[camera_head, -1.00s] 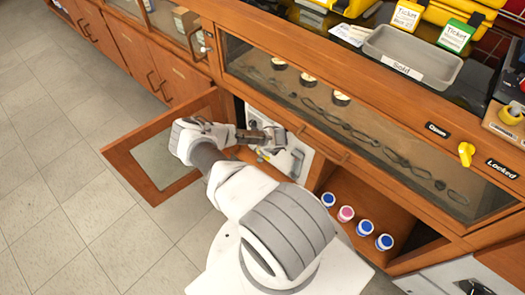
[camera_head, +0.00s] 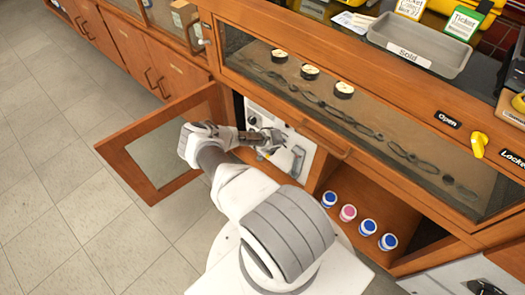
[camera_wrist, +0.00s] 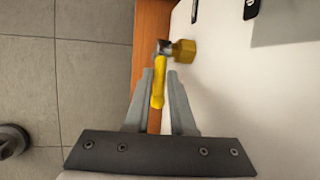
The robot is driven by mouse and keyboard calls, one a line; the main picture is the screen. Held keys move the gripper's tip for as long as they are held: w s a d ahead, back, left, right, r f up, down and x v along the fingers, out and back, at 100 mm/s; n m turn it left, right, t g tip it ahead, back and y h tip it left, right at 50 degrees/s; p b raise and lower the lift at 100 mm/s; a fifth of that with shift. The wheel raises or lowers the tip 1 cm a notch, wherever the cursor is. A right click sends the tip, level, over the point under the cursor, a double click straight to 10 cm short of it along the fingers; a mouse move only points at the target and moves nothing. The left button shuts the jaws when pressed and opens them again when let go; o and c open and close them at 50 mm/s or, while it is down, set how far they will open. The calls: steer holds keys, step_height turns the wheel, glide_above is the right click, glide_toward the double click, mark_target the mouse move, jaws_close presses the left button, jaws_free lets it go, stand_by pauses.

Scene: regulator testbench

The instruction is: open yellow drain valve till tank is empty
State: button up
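The yellow drain valve shows in the wrist view as a yellow lever handle (camera_wrist: 157,88) with a brass-coloured fitting (camera_wrist: 183,51) at its top, against a pale wall. My gripper (camera_wrist: 160,73) has its two grey fingers on either side of the lever, with narrow gaps showing, so it looks open; contact is hard to tell. In the head view, my gripper (camera_head: 268,140) reaches into the open cabinet by a white panel (camera_head: 300,162). The valve is mostly hidden there by my arm. No tank level can be read.
An open wooden door (camera_head: 138,163) stands left of my arm. A wooden shelf (camera_head: 345,185) with several capped bottles lies to the right. A glass-fronted drawer (camera_head: 300,85) spans above, and a yellow knob (camera_head: 478,143) sits between "Open" and "Locked" labels. The tiled floor at left is clear.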

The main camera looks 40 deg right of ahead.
jaws_close()
stand_by(1.1)
